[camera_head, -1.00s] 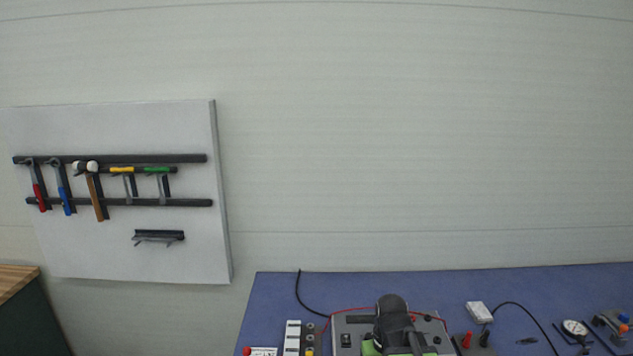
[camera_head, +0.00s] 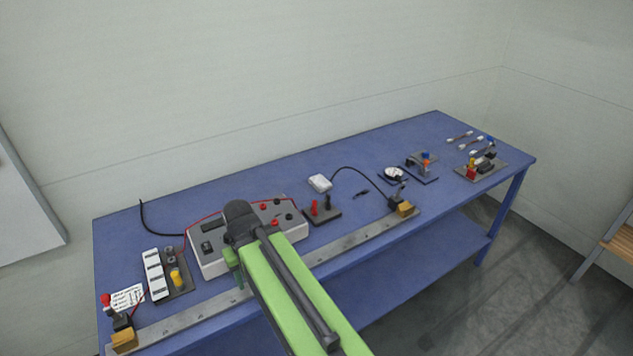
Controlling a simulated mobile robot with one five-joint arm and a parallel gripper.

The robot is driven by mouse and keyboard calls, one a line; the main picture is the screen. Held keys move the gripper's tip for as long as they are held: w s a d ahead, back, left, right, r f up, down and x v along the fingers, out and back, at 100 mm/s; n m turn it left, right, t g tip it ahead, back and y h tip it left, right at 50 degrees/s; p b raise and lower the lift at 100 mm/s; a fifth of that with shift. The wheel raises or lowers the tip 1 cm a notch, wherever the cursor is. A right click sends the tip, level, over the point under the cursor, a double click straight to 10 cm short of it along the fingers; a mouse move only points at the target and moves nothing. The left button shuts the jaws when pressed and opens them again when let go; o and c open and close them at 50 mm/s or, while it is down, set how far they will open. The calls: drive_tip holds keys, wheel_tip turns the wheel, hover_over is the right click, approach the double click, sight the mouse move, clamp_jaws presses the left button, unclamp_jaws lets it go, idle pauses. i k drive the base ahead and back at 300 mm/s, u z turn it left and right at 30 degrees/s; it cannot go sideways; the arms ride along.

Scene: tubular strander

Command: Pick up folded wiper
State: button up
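I cannot make out a folded wiper in the current head view. My own green and black arm reaches up from the bottom edge and covers part of the blue bench (camera_head: 310,180) and the front of a grey instrument box.
A wooden-topped bench (camera_head: 622,240) stands at the right edge. The bench's back strip is mostly clear.

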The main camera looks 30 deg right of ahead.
sight(319, 183)
drive_tip(key=z, duration=6)
drive_tip(key=i, duration=0.1)
drive_tip(key=z, duration=3.15)
drive_tip(key=k, duration=1.4)
drive_tip(key=z, duration=1.15)
drive_tip(key=i, duration=1)
